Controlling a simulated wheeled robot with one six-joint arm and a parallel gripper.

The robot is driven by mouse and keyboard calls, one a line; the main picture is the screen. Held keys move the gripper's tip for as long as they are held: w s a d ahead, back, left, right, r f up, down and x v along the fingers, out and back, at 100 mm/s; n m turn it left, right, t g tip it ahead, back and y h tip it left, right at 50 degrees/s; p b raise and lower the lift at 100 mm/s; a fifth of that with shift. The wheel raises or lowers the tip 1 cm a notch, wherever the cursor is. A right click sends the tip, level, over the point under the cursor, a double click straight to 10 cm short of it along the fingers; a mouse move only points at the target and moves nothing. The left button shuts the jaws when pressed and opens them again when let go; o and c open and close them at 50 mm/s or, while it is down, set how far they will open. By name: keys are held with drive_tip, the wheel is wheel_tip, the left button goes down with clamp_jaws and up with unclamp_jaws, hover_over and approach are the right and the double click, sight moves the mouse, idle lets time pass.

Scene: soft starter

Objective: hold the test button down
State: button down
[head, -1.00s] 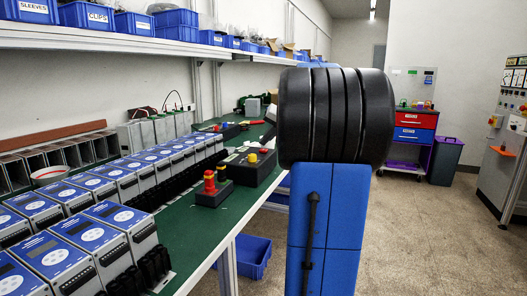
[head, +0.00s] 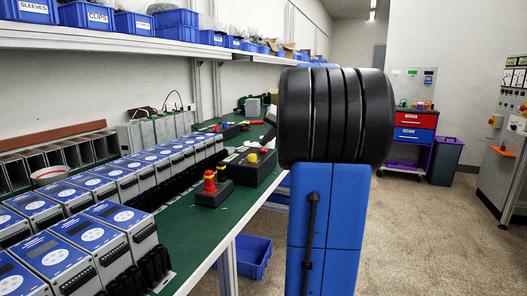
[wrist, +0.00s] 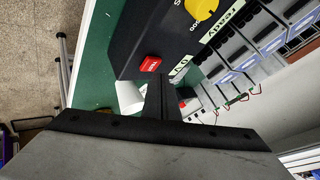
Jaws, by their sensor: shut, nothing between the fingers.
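The dark control box (head: 245,170) stands on the green bench and carries a yellow knob (head: 252,158) and a red button (head: 264,151). In the wrist view the box (wrist: 140,35) fills the upper middle, with the yellow knob (wrist: 200,8) at the top. A red button (wrist: 150,63) with small white lettering, too small to read surely, lies just beyond my fingertips. My gripper (wrist: 160,80) is shut and empty, its tips close to the red button. I cannot tell whether they touch it.
Rows of blue-topped soft starters (head: 92,237) fill the left side. A shelf with blue bins (head: 176,18) hangs above. The floor (head: 420,230) at right is clear.

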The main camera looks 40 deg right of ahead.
sight(266, 150)
drive_tip(key=shift+f, duration=0.3)
drive_tip(key=shift+f, duration=0.4)
idle(1.6)
idle(0.5)
drive_tip(key=shift+r, duration=0.85)
drive_tip(key=shift+r, duration=0.1)
drive_tip(key=shift+r, duration=2.4)
